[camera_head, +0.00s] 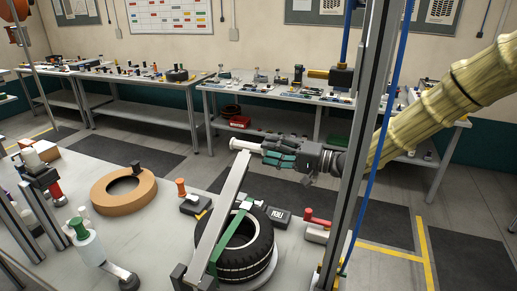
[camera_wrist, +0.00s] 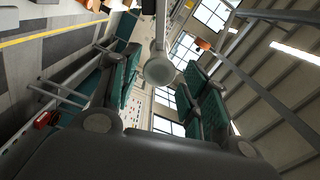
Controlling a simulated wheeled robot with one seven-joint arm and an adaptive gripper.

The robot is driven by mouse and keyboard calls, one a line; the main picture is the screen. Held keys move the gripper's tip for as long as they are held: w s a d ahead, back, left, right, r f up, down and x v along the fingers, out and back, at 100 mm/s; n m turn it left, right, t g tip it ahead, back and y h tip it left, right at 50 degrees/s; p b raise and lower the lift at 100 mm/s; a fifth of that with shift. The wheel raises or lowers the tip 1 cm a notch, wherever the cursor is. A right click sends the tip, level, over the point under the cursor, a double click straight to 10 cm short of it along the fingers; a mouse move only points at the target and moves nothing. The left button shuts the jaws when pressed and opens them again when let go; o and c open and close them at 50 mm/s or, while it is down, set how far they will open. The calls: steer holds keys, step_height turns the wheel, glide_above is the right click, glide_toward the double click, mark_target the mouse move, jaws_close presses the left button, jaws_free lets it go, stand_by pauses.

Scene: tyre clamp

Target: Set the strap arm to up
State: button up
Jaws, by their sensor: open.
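The strap arm (camera_head: 222,205) is a long grey bar running from a hinge block at the lower front to a white knobbed handle (camera_head: 245,146) at its far end. In the picture it slants across the tyre (camera_head: 258,255), but I cannot tell its exact angle. A green strap (camera_head: 226,240) lies beside the bar over the tyre. My gripper (camera_head: 268,153) is at the handle, its teal-padded fingers pointing left. In the wrist view the round end of the handle (camera_wrist: 159,71) shows between the parted fingers, with gaps on both sides. Any contact is unclear.
An upright grey post (camera_head: 362,150) with a blue hose stands right of the tyre, close to my arm. A red-handled clamp (camera_head: 318,222), a black box (camera_head: 278,215) and an orange ring (camera_head: 124,190) are on the table. Benches with tools stand behind.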

steer(key=shift+v, duration=2.65)
steer(key=shift+c, duration=0.5)
